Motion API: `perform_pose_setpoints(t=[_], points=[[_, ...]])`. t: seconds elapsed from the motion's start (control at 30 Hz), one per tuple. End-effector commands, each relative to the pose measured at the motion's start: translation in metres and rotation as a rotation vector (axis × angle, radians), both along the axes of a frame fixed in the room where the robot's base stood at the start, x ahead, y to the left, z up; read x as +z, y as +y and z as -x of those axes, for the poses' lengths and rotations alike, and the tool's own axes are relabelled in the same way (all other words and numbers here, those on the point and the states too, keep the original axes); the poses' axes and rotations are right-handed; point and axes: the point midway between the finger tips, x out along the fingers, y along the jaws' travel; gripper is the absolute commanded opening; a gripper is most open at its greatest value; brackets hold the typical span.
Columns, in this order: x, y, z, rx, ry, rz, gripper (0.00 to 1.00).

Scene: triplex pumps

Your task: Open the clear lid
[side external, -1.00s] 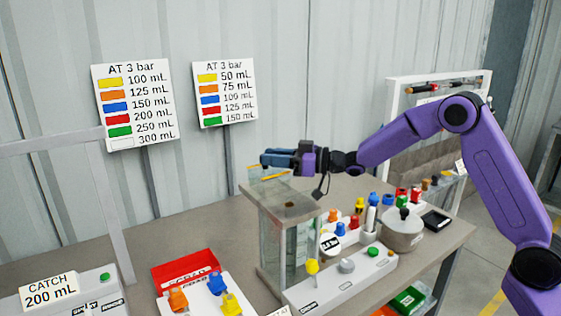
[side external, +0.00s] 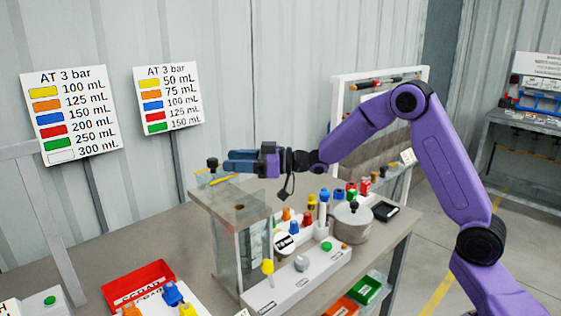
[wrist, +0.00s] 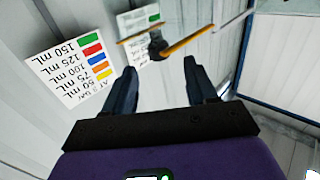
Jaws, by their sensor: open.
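A tall clear box (side external: 240,245) stands on the bench, with a dark round spot on its top. At its far top edge a clear panel with yellow-orange edges, seemingly the clear lid (side external: 222,181), stands raised; its exact angle is hard to tell. A black knob (side external: 212,163) shows by the panel, just left of my fingertips. In the wrist view, the knob (wrist: 157,45) appears beyond and between the fingers, beside the orange edges. My gripper (side external: 228,162) is open and empty above the box, pointing left; it also shows in the wrist view (wrist: 161,66).
A white control base (side external: 295,280) and several coloured plungers crowd the box's right side, with a grey pot (side external: 351,222) beyond. A red tray (side external: 138,283) lies front left. Two volume signs, left (side external: 72,115) and right (side external: 168,98), stand behind.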

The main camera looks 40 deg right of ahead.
Motion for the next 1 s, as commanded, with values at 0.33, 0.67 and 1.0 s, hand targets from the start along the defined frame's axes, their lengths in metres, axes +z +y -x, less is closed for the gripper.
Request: perform_pose_setpoints(t=[0.33,0.67,1.0], points=[[0.0,-0.055,0.053,-0.004,-0.001,0.001,0.57],[0.0,-0.09,0.089,-0.003,-0.001,0.001,0.57],[0.0,-0.096,0.096,0.0,-0.001,0.001,0.57]])
